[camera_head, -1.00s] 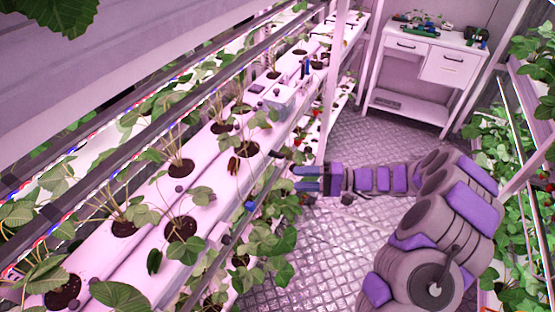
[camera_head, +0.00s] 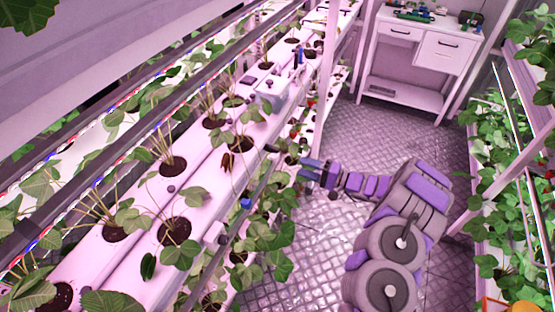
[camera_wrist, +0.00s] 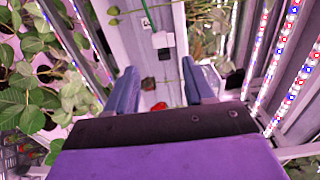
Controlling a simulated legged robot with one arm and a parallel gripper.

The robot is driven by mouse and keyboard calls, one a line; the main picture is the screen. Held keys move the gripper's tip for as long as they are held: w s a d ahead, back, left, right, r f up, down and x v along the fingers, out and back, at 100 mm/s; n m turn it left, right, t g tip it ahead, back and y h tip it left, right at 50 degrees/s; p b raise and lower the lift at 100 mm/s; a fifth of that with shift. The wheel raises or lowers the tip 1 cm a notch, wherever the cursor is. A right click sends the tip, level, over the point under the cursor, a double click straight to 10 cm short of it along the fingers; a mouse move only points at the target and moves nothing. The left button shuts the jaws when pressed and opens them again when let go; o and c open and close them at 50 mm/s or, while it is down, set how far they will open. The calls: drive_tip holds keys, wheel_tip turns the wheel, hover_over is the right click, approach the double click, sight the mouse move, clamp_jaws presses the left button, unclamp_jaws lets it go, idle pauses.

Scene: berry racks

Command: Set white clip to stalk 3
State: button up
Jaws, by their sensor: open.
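My gripper (camera_head: 310,168) is open and empty beside the front edge of the left planting rack in the head view. Its two blue fingers stand apart in the wrist view (camera_wrist: 160,88), with a pale surface between and beyond them. A small white block (camera_wrist: 160,40) sits beyond the fingertips there, with a black piece just below it. I cannot tell if it is the white clip. A thin green stem (camera_wrist: 148,12) runs beside it. Several strawberry plants with bunched stalks grow from round holes in the white trough (camera_head: 75,272). No number marks show, so stalk 3 cannot be singled out.
A pale box (camera_head: 270,92) and a small blue piece (camera_head: 247,203) are at the rack. A white desk (camera_head: 408,62) with tools stands at the back. Leafy plants (camera_head: 500,150) line the right side. Metal floor (camera_head: 390,120) between is open. Red berries (camera_wrist: 161,106) show near my fingers.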

sight(278, 160)
drive_tip(key=b+x, duration=0.1)
drive_tip(key=x, duration=0.9)
drive_tip(key=shift+s+a+f, duration=0.15)
drive_tip(key=shift+w+a, duration=0.3)
drive_tip(key=shift+a, duration=0.25)
drive_tip(key=shift+a, duration=0.1)
clamp_jaws()
